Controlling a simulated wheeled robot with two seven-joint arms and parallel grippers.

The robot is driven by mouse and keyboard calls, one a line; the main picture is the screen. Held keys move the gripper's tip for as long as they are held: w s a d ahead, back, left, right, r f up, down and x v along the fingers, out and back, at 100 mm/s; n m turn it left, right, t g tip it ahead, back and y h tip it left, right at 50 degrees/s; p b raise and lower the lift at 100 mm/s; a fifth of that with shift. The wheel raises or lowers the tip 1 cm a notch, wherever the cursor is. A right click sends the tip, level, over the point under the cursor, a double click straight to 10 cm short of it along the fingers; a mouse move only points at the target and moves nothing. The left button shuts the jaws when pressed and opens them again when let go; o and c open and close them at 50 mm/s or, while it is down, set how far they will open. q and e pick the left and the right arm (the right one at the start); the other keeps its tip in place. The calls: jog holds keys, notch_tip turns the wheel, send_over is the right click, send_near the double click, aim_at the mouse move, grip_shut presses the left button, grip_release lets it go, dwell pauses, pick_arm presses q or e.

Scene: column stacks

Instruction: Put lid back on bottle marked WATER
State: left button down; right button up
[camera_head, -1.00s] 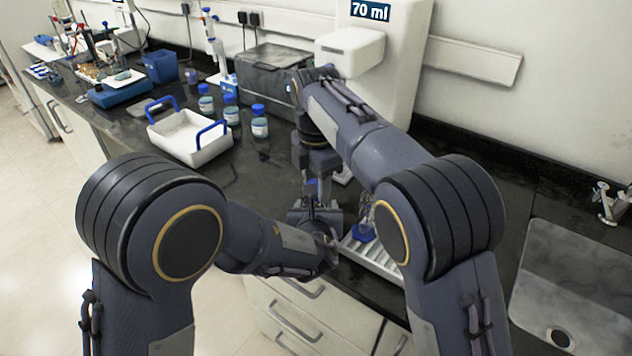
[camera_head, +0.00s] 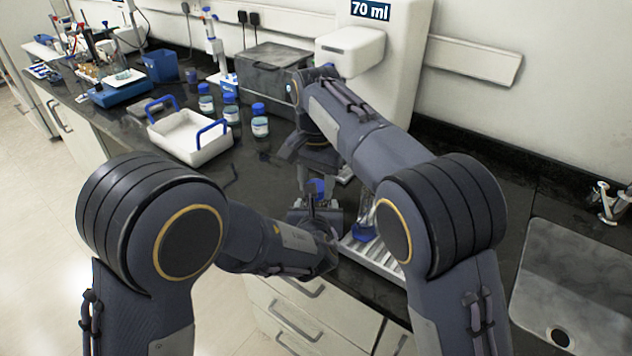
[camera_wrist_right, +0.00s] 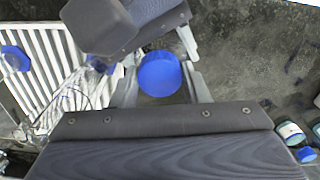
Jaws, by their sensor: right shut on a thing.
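A round blue lid (camera_head: 317,187) shows below my right gripper in the head view. In the right wrist view the lid (camera_wrist_right: 160,74) sits between the two fingers of my right gripper (camera_wrist_right: 162,82), which is shut on it. My left gripper (camera_head: 315,212) is just below the lid in the head view; whether its fingers are open or shut is hard to see. Any bottle under the lid is hidden by the lid and grippers, so I cannot tell whether the lid is seated. No WATER label is readable.
A white tray with blue handles (camera_head: 190,145) and several blue-capped bottles (camera_head: 259,122) stand to the left. A white slatted rack (camera_head: 378,262) with a blue-based glass item (camera_head: 365,233) is at right, near the sink (camera_head: 575,290). A dispenser (camera_head: 350,50) stands behind.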

jog(key=m, duration=0.4)
jog(key=shift+m, duration=0.3)
jog(key=o, duration=1.1)
jog(key=shift+r, duration=2.3)
jog(key=shift+c, duration=0.4)
